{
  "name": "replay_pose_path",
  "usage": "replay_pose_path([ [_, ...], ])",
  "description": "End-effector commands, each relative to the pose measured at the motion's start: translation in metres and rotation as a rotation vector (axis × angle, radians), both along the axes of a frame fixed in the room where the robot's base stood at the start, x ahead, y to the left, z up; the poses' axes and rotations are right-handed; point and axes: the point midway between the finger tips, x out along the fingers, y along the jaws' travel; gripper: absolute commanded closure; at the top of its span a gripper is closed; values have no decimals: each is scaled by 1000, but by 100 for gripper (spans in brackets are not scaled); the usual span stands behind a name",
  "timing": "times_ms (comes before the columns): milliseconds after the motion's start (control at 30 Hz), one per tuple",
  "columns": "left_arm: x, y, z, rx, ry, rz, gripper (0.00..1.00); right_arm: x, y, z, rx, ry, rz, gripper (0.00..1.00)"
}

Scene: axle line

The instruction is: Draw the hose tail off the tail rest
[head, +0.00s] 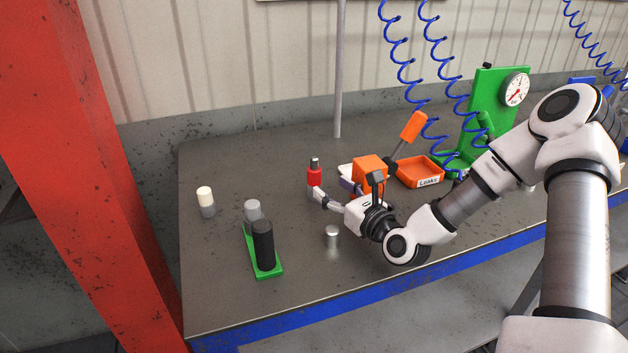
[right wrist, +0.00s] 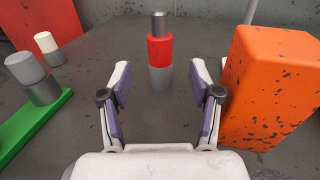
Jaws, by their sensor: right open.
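A short upright piece with a red sleeve and a dark metal top (head: 314,172), which I take to be the hose tail, stands on the bench left of the orange block. It also shows in the right wrist view (right wrist: 160,48), upright on a plain grey round base (right wrist: 160,79), which looks like the tail rest. My right gripper (head: 331,194) is open and empty, low over the bench and pointing at this piece. In the right wrist view its two fingers (right wrist: 160,90) lie to either side, with the piece centred beyond the tips. My left gripper is not in view.
An orange block (head: 369,169) stands close beside my right finger. A green base (head: 267,271) with grey and black cylinders and a cream-topped cylinder (head: 205,196) are at left. A small metal cylinder (head: 332,238) stands in front. An orange tray (head: 417,174) is behind.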

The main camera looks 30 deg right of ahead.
Motion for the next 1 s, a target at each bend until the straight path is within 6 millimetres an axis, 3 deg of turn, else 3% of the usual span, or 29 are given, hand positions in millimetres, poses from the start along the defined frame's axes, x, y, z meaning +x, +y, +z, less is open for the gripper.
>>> replay_pose_path([
  [500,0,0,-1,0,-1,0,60,71,3,1,-2,-1,2,37],
  [733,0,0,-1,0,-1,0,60,74,3,1,2,-2,1,37],
  [900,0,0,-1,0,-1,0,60,74,3,1,2,-2,1,97],
  [1000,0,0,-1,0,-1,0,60,74,3,1,2,-2,1,100],
])
